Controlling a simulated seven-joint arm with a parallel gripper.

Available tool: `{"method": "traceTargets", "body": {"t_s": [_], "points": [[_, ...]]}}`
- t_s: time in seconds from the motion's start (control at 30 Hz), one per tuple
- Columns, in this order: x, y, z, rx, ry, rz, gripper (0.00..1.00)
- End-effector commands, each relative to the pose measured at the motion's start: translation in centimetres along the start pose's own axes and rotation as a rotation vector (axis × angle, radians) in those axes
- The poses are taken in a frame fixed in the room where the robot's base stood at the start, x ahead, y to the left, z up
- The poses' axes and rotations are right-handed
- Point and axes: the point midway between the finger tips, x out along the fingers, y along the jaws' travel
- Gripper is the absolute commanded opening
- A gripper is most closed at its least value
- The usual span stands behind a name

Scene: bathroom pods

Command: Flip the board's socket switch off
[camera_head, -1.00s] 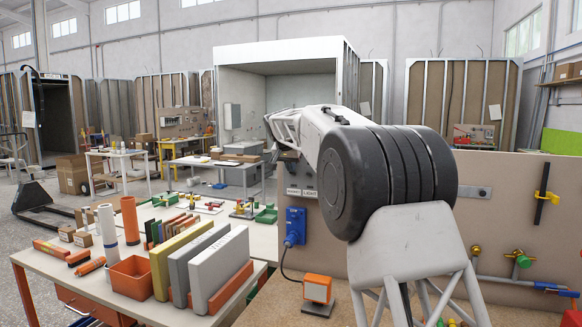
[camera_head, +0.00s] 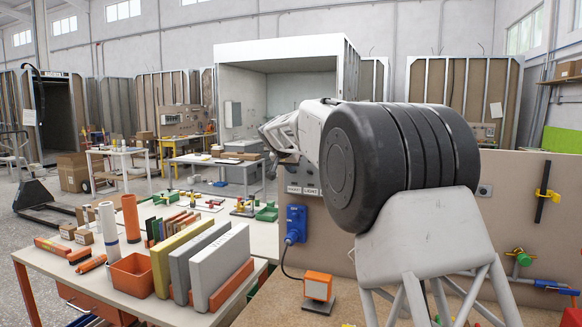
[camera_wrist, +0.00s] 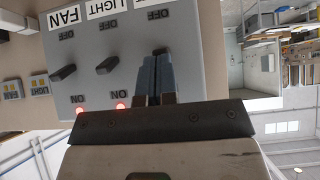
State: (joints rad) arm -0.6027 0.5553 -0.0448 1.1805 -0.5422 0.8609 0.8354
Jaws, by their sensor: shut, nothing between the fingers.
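In the wrist view, which is upside down, the grey switch board (camera_wrist: 115,55) fills the left half. It carries a FAN lever (camera_wrist: 63,72), a LIGHT lever (camera_wrist: 107,65) and a third lever (camera_wrist: 162,51) whose label is mostly cut off. My gripper (camera_wrist: 157,62) is shut, its fingertips at the third lever and covering most of it; contact and the lever's position are unclear. Red lamps glow by the FAN (camera_wrist: 79,110) and LIGHT (camera_wrist: 121,106) ON marks; any third lamp is hidden.
A blue socket (camera_head: 296,222) with a plug and cable is on the wooden panel (camera_head: 345,235). An orange work lamp (camera_head: 318,287) stands below. A table (camera_head: 95,290) with boxes and tiles is at left. Yellow-switched plates (camera_wrist: 12,90) sit beside the board.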

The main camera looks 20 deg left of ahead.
Motion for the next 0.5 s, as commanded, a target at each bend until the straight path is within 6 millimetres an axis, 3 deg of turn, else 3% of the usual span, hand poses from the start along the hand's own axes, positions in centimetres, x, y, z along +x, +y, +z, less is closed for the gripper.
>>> {"method": "traceTargets", "body": {"t_s": [0.5], "points": [[0.40, 0.04, 0.85, -0.002, 0.139, 0.001, 0.00]]}}
